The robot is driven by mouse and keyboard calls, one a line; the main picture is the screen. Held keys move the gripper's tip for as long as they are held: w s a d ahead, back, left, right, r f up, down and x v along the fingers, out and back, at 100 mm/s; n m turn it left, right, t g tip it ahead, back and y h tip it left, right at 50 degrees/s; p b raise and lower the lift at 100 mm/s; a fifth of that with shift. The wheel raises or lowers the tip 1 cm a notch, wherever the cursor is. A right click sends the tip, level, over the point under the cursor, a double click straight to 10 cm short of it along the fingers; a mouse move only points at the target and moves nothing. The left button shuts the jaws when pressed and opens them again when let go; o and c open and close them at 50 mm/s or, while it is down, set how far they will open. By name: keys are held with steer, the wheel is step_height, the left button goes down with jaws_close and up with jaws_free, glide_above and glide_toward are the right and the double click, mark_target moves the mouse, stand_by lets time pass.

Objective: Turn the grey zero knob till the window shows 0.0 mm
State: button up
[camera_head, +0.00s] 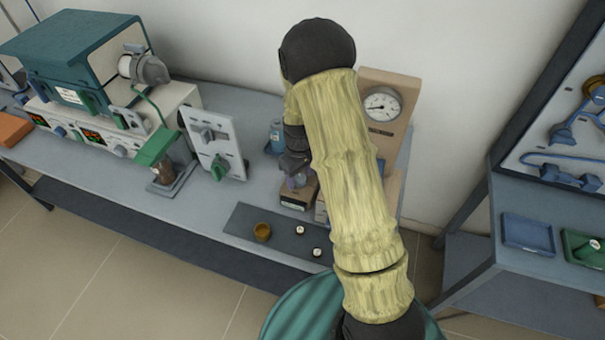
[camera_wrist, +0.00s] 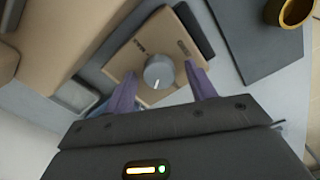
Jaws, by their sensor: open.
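The grey zero knob (camera_wrist: 159,69) shows in the wrist view as a round knob with a white pointer mark, on the top of a small tan box (camera_wrist: 150,33). In the head view my gripper (camera_head: 298,181) is just above the small box (camera_head: 297,200); the knob is hidden there.
A tall tan cabinet with a round dial gauge (camera_head: 382,104) stands behind my arm. A dark mat (camera_head: 245,216) holds a brown cup (camera_head: 262,232) and small round pieces. A blue bottle (camera_head: 277,136) and a switch panel (camera_head: 212,145) stand to the left.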

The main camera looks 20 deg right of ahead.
steer(key=c, duration=1)
steer(key=shift+d, duration=0.35)
steer(key=shift+a, duration=0.3)
steer(key=shift+a+r, duration=0.1)
steer(key=shift+m, duration=0.5)
steer(key=shift+w+m+p, duration=0.15)
steer(key=shift+m+p, duration=0.6)
steer(key=shift+m, duration=1.65)
